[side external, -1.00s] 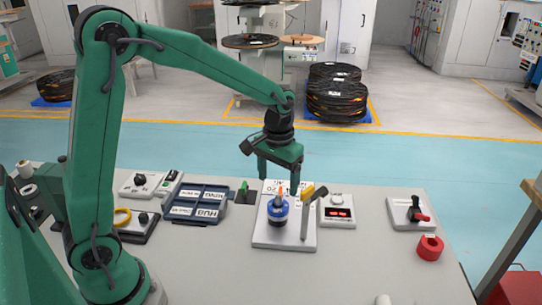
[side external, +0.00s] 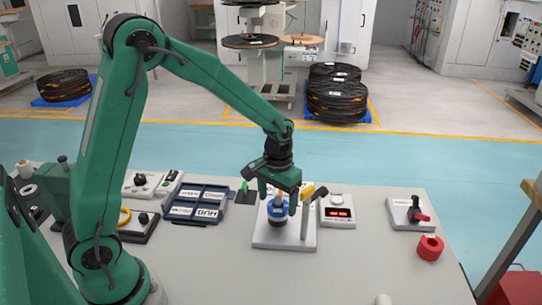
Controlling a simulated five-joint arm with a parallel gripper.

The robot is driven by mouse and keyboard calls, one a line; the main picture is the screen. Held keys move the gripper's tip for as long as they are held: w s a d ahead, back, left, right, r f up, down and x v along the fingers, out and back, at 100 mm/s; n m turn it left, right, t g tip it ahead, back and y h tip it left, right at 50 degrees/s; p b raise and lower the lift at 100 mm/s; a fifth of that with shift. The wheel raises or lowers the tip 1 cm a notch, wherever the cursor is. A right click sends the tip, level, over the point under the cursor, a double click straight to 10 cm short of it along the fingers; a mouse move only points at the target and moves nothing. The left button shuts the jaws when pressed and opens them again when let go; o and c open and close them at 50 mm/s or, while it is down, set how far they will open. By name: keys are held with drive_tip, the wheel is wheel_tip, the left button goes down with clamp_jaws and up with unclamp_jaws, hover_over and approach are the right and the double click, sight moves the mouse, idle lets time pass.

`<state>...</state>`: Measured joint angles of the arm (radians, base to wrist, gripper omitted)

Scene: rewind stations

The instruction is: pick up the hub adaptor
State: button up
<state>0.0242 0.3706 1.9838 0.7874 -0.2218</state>
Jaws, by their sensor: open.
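A blue round piece (side external: 278,212), which looks like the hub adaptor, sits upright on a white base plate (side external: 262,241) with an orange-tipped post at its middle. My gripper (side external: 278,201) is open and points down over this piece. Its fingers are low, at the height of the piece's top, one to each side of the orange tip. I cannot tell whether either finger touches the piece. The fingers hide part of its upper edge.
A post with a yellow top (side external: 308,196) stands close on the right of the blue piece. A blue labelled tray (side external: 197,204) lies to the left.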

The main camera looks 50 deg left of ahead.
drive_tip(key=shift+f, duration=0.55)
drive_tip(key=shift+c, duration=0.3)
drive_tip(key=c, duration=1)
